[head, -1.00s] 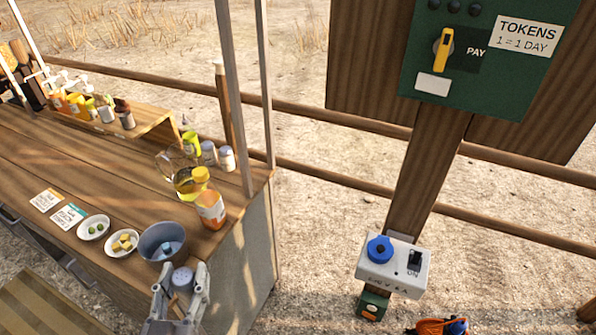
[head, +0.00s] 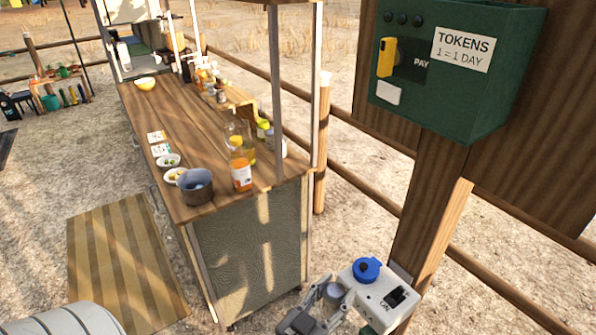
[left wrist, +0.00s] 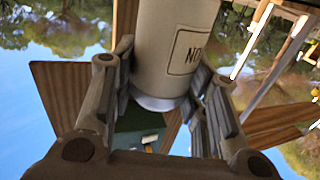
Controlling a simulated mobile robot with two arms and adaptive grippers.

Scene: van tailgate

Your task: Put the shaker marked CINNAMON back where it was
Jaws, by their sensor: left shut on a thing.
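My left gripper (head: 328,300) is shut on a light grey shaker (head: 333,291), low in the head view, to the right of the counter end. In the left wrist view the shaker (left wrist: 172,50) sits between the fingers. Part of its framed label shows letters that look like "NO"; the rest is turned out of view. The wooden counter (head: 185,130) stands left of the gripper, with a small raised shelf (head: 240,97) along its far side. Other small containers (head: 262,130) stand near the counter's back right corner; their labels are unreadable. My right gripper is not in view.
A green token box (head: 450,90) hangs above. A grey pot (head: 196,187), an orange bottle (head: 241,175) and two small dishes crowd the counter's near end. Roof posts (head: 275,90) rise there.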

